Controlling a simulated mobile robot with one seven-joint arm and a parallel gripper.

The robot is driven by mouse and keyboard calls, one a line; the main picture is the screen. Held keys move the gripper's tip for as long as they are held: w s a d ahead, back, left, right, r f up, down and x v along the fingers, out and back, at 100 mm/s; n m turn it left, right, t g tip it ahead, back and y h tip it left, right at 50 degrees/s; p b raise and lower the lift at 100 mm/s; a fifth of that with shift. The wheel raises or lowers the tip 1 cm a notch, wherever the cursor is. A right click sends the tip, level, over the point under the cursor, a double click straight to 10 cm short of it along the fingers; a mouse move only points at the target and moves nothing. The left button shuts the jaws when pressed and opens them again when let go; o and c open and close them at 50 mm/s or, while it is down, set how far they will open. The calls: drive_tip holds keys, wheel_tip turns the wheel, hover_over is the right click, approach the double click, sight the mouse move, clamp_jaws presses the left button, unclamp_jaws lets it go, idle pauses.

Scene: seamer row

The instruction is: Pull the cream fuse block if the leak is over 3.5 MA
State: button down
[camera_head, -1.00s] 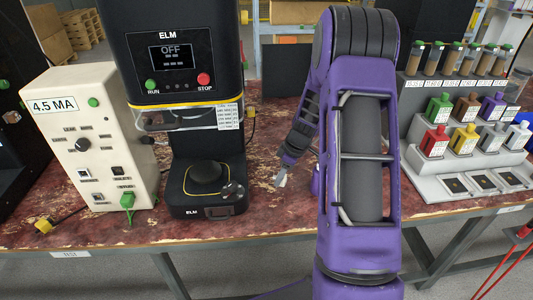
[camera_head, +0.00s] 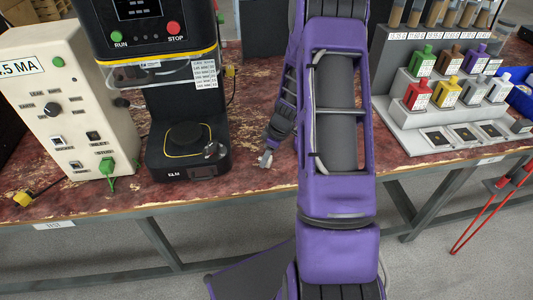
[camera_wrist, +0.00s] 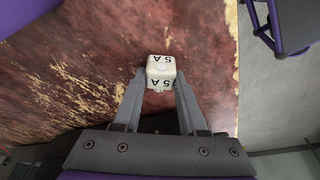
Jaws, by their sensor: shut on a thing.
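My gripper (camera_head: 268,156) is to the right of the black ELM machine, low by the bench top. In the wrist view my gripper (camera_wrist: 160,88) is shut on a small cream block (camera_wrist: 161,68) marked 5 A on two faces. The block is between the fingertips, with the red bench top behind it. I cannot tell whether it touches the bench. The cream tester box (camera_head: 70,100) stands at left with a sign (camera_head: 20,68) whose visible part reads .5 MA; its left edge is cut off. The box has a dark knob, switches and a green plug (camera_head: 107,168).
The ELM machine (camera_head: 165,130) has a green RUN and a red STOP button; its screen is cut off at the top. A grey stepped rack (camera_head: 400,125) at right holds several coloured bottles. My purple arm hides the bench middle. Worn red bench top (camera_head: 235,180) shows around my gripper.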

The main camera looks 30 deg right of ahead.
drive_tip(key=shift+f, duration=0.2)
drive_tip(key=shift+c, duration=1.9)
unclamp_jaws()
drive_tip(key=shift+r, duration=0.1)
drive_tip(key=p+v, duration=0.1)
drive_tip(key=v, duration=1.6)
drive_tip(key=shift+r, duration=0.15)
